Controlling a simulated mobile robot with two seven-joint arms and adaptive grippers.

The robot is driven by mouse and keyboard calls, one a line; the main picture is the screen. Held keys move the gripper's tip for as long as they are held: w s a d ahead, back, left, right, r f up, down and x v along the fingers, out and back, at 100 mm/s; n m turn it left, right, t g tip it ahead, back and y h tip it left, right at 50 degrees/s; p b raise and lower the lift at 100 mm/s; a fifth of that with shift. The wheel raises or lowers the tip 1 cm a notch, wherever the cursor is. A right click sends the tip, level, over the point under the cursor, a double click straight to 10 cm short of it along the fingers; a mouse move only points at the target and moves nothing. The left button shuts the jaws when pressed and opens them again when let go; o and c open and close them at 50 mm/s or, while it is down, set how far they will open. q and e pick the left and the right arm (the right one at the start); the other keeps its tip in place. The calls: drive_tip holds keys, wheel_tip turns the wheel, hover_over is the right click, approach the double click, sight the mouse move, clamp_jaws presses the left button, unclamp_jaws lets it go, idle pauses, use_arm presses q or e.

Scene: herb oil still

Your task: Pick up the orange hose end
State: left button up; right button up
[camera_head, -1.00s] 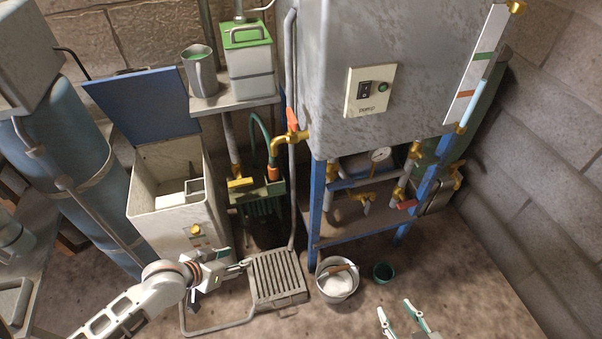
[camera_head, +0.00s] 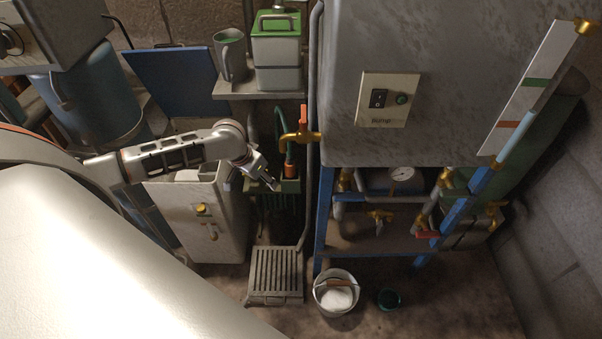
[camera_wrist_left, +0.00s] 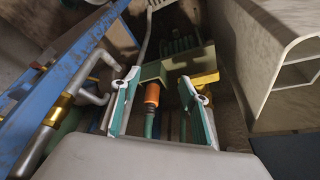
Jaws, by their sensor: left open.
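The orange hose end (camera_head: 289,171) sits on a green hose (camera_head: 281,125) at the green holder (camera_head: 290,186), below a brass tap with an orange-red lever. My left gripper (camera_head: 268,183) is just left of it in the head view, open and empty. In the left wrist view the orange hose end (camera_wrist_left: 152,93) shows between the two open fingers of my left gripper (camera_wrist_left: 159,77), nearer the left finger. I cannot tell whether the fingers reach as deep as the hose end. No contact is clear. My right gripper is not in view.
The brass tap (camera_head: 301,137) and a vertical grey pipe (camera_head: 313,200) are close to the holder. A slatted grate (camera_head: 275,275), a white bucket (camera_head: 336,291) and a green cup (camera_head: 388,299) are on the floor.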

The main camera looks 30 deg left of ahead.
use_arm(q)
drive_tip(key=b, duration=0.3)
approach(289, 163)
drive_tip(key=x, duration=0.2)
drive_tip(key=s+x, duration=0.1)
drive_tip(key=x, duration=0.2)
drive_tip(key=shift+f, duration=0.4)
drive_tip(key=shift+w+r, duration=0.1)
drive_tip(key=shift+w, duration=0.45)
drive_tip(key=shift+w+f, duration=0.15)
drive_tip(key=shift+f, duration=0.2)
drive_tip(key=b+x, duration=0.2)
drive_tip(key=x, duration=0.2)
drive_tip(key=shift+s, duration=0.2)
drive_tip(key=shift+w+f, duration=0.15)
drive_tip(key=shift+w, duration=0.15)
clamp_jaws()
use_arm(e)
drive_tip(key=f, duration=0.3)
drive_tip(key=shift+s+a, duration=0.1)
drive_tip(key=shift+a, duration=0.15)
